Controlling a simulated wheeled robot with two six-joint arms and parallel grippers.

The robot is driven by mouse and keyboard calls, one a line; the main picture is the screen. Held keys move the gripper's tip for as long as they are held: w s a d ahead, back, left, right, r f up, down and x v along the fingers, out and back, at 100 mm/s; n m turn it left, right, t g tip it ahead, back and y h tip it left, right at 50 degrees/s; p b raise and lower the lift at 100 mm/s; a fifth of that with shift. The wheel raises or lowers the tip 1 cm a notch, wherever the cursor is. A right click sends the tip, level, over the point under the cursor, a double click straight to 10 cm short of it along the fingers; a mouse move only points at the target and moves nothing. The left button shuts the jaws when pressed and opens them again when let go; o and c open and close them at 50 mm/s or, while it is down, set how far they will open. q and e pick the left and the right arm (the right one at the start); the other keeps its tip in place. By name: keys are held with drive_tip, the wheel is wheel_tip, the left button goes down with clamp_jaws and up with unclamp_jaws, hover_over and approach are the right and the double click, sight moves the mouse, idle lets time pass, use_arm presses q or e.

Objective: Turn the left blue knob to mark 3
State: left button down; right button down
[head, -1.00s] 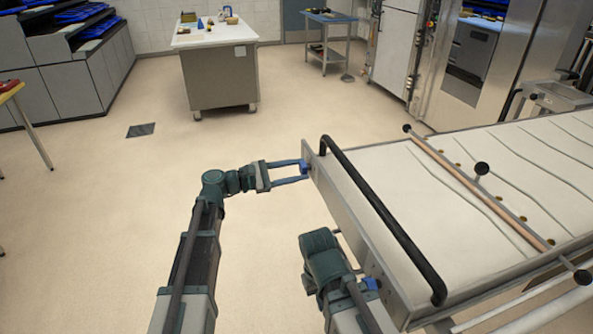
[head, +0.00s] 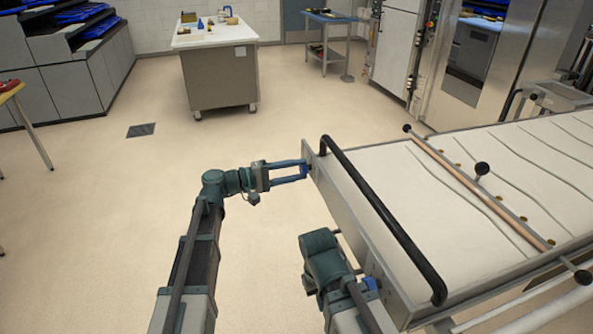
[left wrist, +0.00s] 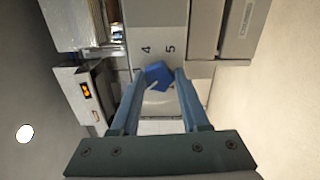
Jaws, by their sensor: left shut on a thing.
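The left blue knob (left wrist: 157,76) sits on the grey front panel (left wrist: 157,15) of the loader. It also shows small in the head view (head: 304,168). My left gripper (head: 300,171) is shut on it, with one blue finger on each side in the left wrist view (left wrist: 157,78). A short white line on the knob points down and left in that view. The marks 4 and 5 show on the panel above the knob; mark 3 is not clearly readable. A second blue knob (head: 371,284) is nearer, beside my right arm. My right gripper is not in view.
A black handle bar (head: 385,220) runs along the near edge of the loader's pale bed (head: 410,190). A worktable (head: 218,70) stands farther back. The floor left of the loader is clear.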

use_arm(q)
drive_tip(key=m, duration=0.4)
drive_tip(key=shift+m, duration=2)
drive_tip(key=shift+c, duration=2)
unclamp_jaws()
drive_tip(key=v, duration=1.4)
drive_tip(key=shift+d, duration=0.15)
